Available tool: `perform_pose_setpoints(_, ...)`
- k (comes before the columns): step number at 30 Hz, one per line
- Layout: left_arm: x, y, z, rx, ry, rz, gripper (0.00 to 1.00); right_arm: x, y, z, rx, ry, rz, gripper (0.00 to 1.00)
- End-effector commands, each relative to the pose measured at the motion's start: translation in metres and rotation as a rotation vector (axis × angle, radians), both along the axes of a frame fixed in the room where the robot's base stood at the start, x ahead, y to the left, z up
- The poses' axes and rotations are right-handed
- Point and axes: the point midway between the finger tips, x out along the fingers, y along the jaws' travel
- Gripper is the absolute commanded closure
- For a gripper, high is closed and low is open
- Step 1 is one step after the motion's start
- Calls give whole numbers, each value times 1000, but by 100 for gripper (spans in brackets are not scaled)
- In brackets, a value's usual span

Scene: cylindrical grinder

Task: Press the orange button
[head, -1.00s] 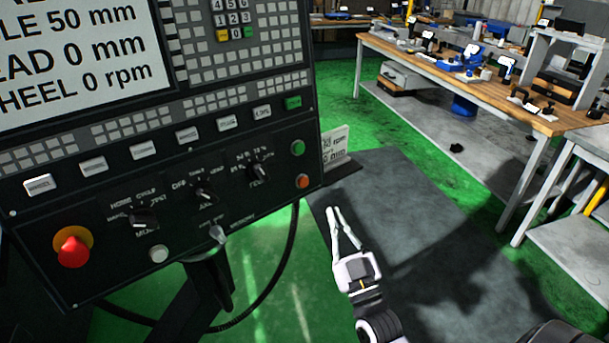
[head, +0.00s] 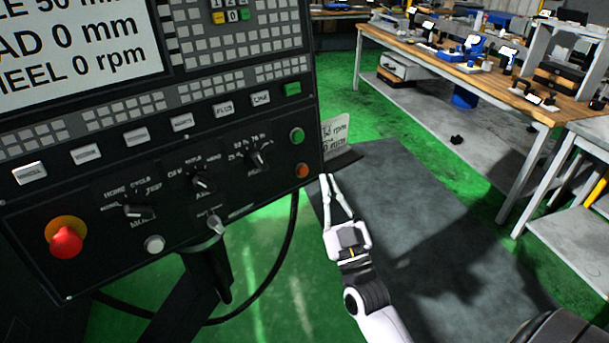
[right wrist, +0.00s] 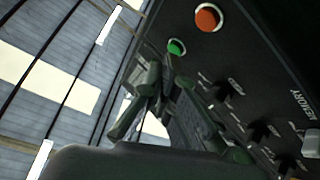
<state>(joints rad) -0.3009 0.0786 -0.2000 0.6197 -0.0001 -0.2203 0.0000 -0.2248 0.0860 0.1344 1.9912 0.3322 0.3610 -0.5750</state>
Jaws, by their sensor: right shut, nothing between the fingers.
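The orange button (head: 302,171) sits at the lower right corner of the dark control panel (head: 120,240), below a green button (head: 297,136). It also shows in the right wrist view (right wrist: 208,18) at the top, with the green button (right wrist: 176,47) to its lower left. My right gripper (head: 326,177) is shut and empty. In the head view its fingertips are just right of the panel's edge, a little right of and below the orange button. I see no contact with the button. My left gripper is not in view.
A red emergency knob (head: 66,241) on a yellow base and several rotary switches share the panel. A black cable (head: 283,262) hangs below it. A workbench (head: 480,75) stands at the back right. The floor mat right of my gripper is clear.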

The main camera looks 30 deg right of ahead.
Motion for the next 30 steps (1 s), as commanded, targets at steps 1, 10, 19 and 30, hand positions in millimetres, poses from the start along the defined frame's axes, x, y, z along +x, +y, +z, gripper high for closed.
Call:
perform_pose_setpoints(1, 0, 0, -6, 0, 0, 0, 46, 8, 1, -4, 2, -3, 0, 100)
perform_pose_setpoints(10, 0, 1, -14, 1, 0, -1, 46, 40, 6, -8, 0, 0, -1, 100)
perform_pose_setpoints(19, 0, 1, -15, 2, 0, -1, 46, 48, 7, -9, 0, 1, 1, 100)
perform_pose_setpoints(30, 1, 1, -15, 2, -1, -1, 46, 48, 7, -9, 0, 1, 0, 100)
